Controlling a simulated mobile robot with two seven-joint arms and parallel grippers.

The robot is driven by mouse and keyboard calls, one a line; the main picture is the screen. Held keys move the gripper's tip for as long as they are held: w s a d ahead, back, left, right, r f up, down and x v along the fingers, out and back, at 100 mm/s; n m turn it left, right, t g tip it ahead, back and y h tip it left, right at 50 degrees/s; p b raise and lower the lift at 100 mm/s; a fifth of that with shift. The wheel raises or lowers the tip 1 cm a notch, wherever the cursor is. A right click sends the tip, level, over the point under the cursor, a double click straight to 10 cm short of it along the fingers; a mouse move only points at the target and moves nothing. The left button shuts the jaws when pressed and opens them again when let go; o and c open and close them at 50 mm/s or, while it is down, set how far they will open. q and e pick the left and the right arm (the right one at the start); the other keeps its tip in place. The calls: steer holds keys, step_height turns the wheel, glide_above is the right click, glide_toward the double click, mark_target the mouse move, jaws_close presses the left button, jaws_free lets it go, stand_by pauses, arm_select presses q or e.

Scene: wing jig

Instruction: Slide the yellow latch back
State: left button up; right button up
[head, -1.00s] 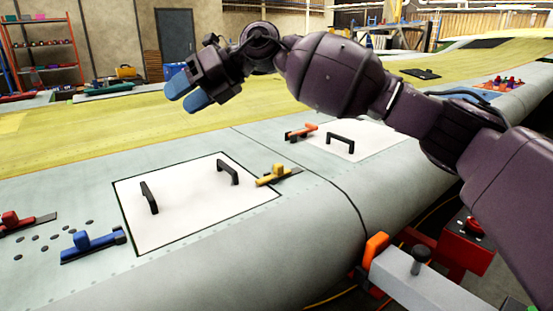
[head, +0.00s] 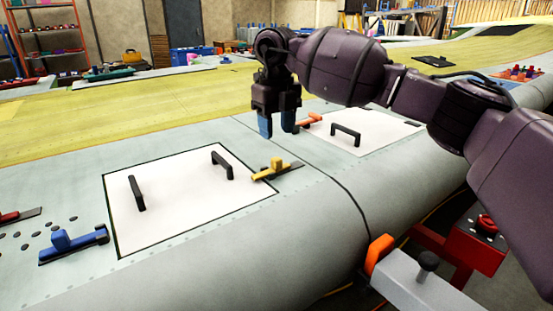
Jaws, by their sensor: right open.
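The yellow latch (head: 274,169) sits on the grey wing skin at the right edge of a white panel (head: 185,200) with two black handles. Its left end reaches over the panel's edge and its dark base shows to the right. My right gripper (head: 278,127) points down above and behind the latch in the head view. Its two blue fingertips are apart with nothing between them, and it does not touch the latch. My left gripper is not in view.
A blue latch (head: 72,243) and a red latch (head: 14,216) lie to the left. An orange latch (head: 311,120) and a second white panel (head: 355,137) with a black handle are close to the right gripper. A red box (head: 478,235) stands at lower right.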

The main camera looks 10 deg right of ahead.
mark_target(277, 158)
step_height(277, 158, down, 8)
steer(key=shift+f, duration=0.1)
stand_by(0.4)
jaws_close()
